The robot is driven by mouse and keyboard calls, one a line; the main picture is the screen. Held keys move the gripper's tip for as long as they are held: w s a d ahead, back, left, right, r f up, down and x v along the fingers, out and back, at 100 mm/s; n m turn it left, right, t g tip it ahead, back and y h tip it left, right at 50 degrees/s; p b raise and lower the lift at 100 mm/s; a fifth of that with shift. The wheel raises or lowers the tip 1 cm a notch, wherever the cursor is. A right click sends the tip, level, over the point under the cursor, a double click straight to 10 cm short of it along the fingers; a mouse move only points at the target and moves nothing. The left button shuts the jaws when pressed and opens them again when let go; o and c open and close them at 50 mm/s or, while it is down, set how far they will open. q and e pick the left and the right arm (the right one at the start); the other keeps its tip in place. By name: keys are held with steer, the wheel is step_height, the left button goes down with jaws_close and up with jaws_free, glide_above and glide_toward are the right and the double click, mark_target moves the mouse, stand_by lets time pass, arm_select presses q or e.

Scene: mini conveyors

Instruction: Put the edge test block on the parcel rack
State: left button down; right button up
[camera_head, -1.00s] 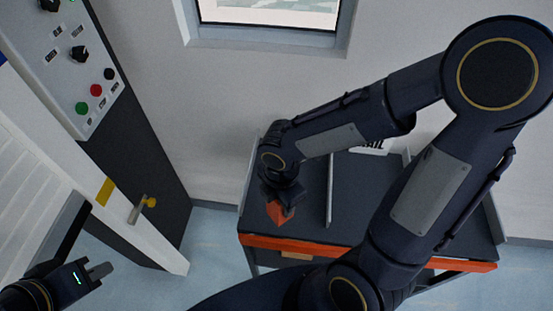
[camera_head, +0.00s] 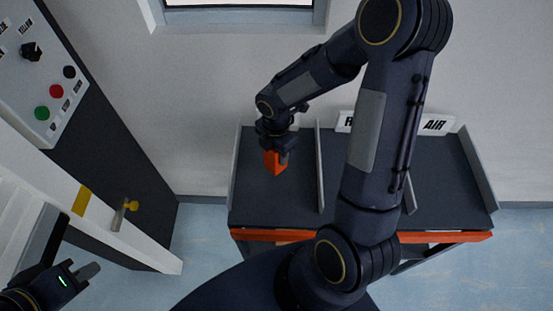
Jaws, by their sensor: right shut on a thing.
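The edge test block is an orange block (camera_head: 273,165) in the left bay of the parcel rack. The parcel rack (camera_head: 265,205) has a dark top, an orange front edge and upright grey dividers. My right gripper (camera_head: 276,156) is shut on the block, over the back part of that bay, left of the first divider. I cannot tell whether the block touches the rack's surface. My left gripper (camera_head: 80,275) is at the lower left, away from the rack; its jaws are only partly in view.
A control cabinet (camera_head: 110,170) with knobs and buttons stands at the left. A yellow-knobbed latch (camera_head: 130,205) is on its lower side. White signs (camera_head: 435,123) stand at the rack's back, partly hidden by my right arm. A wall lies behind the rack.

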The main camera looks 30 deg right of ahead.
steer(key=shift+w+d+f+b, duration=0.1)
steer(key=shift+f+b, duration=0.45)
steer(key=shift+f, duration=0.2)
steer(key=shift+w+d+f+b, duration=0.1)
steer(key=shift+w+f+b, duration=0.05)
steer(key=shift+f+b, duration=0.5)
steer(key=shift+w+d+f+b, duration=0.1)
steer(key=shift+f+b, duration=0.35)
steer(key=shift+f, duration=0.4)
steer(key=o, duration=1.2)
steer(key=shift+o, duration=0.2)
steer(key=shift+r, duration=0.45)
step_height(320, 180, up, 11)
steer(key=shift+r, duration=0.2)
steer(key=s+a+r+m+t+y, duration=0.2)
steer(key=s+r+m, duration=0.2)
steer(key=s+m, duration=0.4)
steer(key=s+a+r+m+t+y, duration=0.1)
steer(key=s+a+r+m+t, duration=0.1)
steer(key=s+m, duration=0.7)
steer(key=r+m+t, duration=0.1)
steer(key=r+m, duration=0.1)
steer(key=m, duration=0.3)
steer(key=shift+t+y, duration=0.3)
steer(key=shift+y, duration=0.1)
